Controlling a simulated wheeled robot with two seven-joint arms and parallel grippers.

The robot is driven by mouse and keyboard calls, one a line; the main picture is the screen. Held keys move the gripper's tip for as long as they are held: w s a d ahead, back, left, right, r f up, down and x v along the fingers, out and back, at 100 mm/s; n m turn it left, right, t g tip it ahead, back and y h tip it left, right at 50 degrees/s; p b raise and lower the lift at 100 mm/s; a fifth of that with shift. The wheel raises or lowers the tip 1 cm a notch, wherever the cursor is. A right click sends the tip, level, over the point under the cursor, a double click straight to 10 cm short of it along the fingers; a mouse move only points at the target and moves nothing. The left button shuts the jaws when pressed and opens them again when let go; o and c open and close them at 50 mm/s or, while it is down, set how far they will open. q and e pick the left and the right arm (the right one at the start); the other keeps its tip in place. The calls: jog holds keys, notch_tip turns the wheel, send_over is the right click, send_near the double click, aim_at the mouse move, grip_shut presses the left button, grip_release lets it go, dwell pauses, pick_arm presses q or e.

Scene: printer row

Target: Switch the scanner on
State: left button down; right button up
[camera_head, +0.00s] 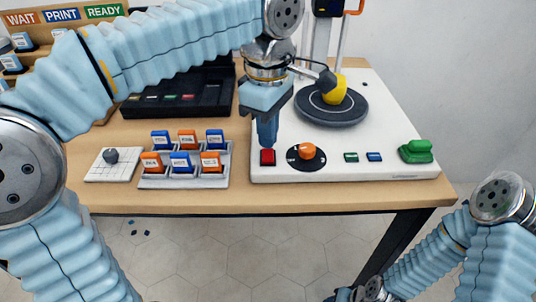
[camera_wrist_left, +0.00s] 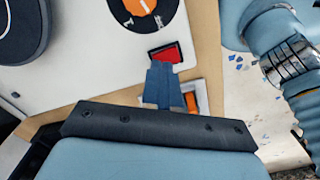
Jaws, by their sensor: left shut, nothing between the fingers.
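The scanner is a white base (camera_head: 400,165) with a dark round turntable (camera_head: 332,104) bearing a yellow object (camera_head: 336,90). A red rocker switch (camera_head: 267,157) sits at its front left corner, beside an orange dial (camera_head: 307,151). My left gripper (camera_head: 267,143) is shut and empty, pointing down just above the red switch. In the left wrist view its fingertips (camera_wrist_left: 162,72) are beside the red switch (camera_wrist_left: 166,53); I cannot tell whether they touch it. My right arm is at the lower right, its gripper not visible.
A grey tray (camera_head: 183,183) of blue and orange blocks and a white pad (camera_head: 110,172) stand left. A black device (camera_head: 178,98) is behind.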

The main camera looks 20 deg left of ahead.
aim_at(268, 151)
pick_arm(q)
jog(key=shift+f+b, duration=0.6)
jog(key=shift+f, duration=0.3)
jog(key=shift+r, duration=0.1)
dwell(0.3)
notch_tip(268, 151, up, 5)
jog(key=p, duration=0.5)
jog(key=shift+r+p, duration=0.5)
jog(key=shift+r, duration=0.4)
